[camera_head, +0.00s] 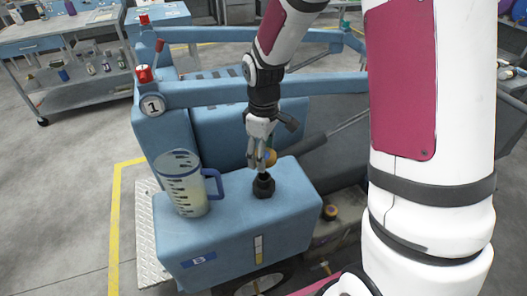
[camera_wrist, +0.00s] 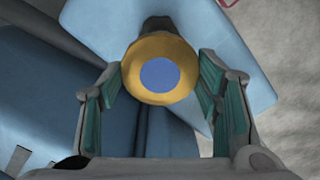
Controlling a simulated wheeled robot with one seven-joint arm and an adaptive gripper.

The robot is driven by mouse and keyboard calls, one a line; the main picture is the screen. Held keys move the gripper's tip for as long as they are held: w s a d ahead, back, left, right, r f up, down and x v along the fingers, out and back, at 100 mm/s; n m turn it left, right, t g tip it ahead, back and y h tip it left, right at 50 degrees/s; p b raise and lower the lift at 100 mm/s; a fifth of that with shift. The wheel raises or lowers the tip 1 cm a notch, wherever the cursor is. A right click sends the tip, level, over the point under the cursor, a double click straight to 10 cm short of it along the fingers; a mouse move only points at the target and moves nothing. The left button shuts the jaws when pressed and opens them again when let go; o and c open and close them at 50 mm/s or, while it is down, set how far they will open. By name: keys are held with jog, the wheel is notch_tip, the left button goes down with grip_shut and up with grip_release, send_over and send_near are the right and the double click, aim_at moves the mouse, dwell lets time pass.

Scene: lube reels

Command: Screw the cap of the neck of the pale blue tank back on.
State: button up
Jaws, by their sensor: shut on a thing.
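The pale blue tank (camera_head: 225,245) has a label B and a sight gauge on its front. Its black neck (camera_head: 263,186) stands upright on top, with no cap on it. My gripper (camera_head: 263,160) points down just above the neck, shut on the cap (camera_head: 271,157), which has a yellow-orange rim. In the wrist view the cap (camera_wrist: 160,73) shows its blue round centre between the two fingers. The dark neck (camera_wrist: 157,25) shows partly behind the cap, toward the top of that view. In the head view a small gap seems to lie between cap and neck.
A clear measuring jug (camera_head: 183,185) with a blue handle stands on the tank, left of the neck. A blue frame (camera_head: 210,93) with red-topped posts rises behind. Another yellow-rimmed round part (camera_head: 330,212) sits low at the tank's right. Bare floor lies to the left.

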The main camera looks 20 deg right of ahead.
jog(key=shift+f+b, duration=1)
jog(key=shift+f, duration=1.85)
jog(key=shift+f, duration=0.55)
dwell(0.4)
jog(key=m, duration=0.4)
jog(key=shift+m, duration=0.6)
jog(key=shift+m, duration=0.9)
jog(key=m, duration=0.3)
jog(key=shift+p, duration=0.3)
jog(key=shift+m, duration=0.3)
